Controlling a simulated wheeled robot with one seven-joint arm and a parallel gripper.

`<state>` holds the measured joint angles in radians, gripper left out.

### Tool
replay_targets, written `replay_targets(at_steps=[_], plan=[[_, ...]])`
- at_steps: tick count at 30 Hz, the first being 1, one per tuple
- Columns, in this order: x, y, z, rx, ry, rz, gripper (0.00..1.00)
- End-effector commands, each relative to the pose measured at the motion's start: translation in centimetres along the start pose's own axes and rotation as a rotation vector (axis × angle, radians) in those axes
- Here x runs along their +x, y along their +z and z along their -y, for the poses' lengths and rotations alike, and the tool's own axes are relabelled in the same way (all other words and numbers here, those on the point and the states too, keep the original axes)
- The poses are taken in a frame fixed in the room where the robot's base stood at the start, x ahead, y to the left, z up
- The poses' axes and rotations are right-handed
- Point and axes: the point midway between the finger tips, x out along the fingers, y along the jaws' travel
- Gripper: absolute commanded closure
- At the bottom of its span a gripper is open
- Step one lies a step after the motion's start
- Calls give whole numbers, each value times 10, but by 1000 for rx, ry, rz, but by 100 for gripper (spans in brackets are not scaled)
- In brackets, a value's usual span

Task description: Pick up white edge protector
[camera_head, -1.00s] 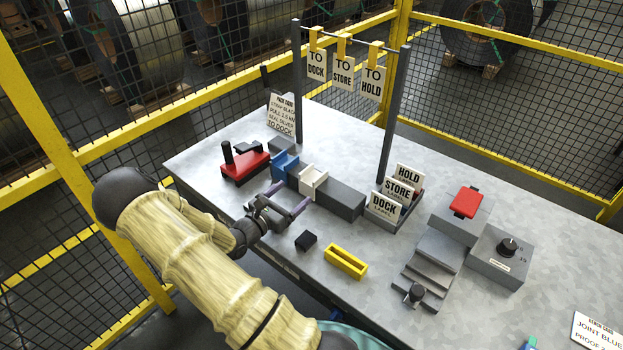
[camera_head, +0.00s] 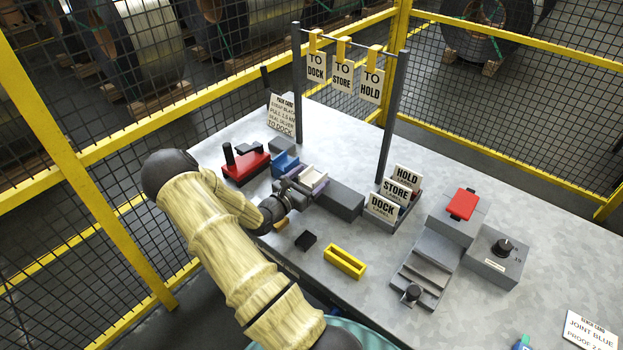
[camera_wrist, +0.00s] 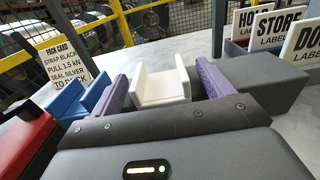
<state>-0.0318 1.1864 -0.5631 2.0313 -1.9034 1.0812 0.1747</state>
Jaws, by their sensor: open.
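The white edge protector (camera_wrist: 163,84) is a small U-shaped channel piece in the wrist view, between the two purple fingers of my gripper (camera_wrist: 160,86). In the head view the white edge protector (camera_head: 313,173) is partly hidden by my gripper (camera_head: 305,187), which reaches over the table from the left. The fingers are open, one on each side of the piece, with a visible gap at least on its left side. Whether the right finger touches it I cannot tell. The piece sits in line between a blue piece (camera_head: 285,162) and a grey block (camera_head: 340,199).
A red and black tool (camera_head: 245,164) stands left of the blue piece. A black block (camera_head: 306,241) and a yellow tray (camera_head: 345,261) lie nearer the front. Label holders (camera_head: 382,207) stand to the right, below a grey post (camera_head: 392,120).

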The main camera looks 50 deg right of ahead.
Motion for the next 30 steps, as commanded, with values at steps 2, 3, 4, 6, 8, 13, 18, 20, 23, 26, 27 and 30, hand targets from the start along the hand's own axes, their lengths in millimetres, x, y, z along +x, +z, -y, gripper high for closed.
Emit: replay_targets(at_steps=[2,3,4,6,8,13,18,20,23,26,27,30], plan=[[8,0,0,-1,0,0,20],[9,0,0,-1,1,-1,20],[10,0,0,-1,1,-1,20],[10,-1,0,-1,2,-1,20],[10,-1,0,-1,2,-1,20],[10,-1,0,-1,1,-1,20],[10,-1,0,-1,1,-1,20],[10,-1,0,-1,1,-1,26],[10,-1,0,0,1,-1,46],[10,-1,0,0,1,-1,65],[10,-1,0,0,1,-1,68],[10,-1,0,0,1,0,68]])
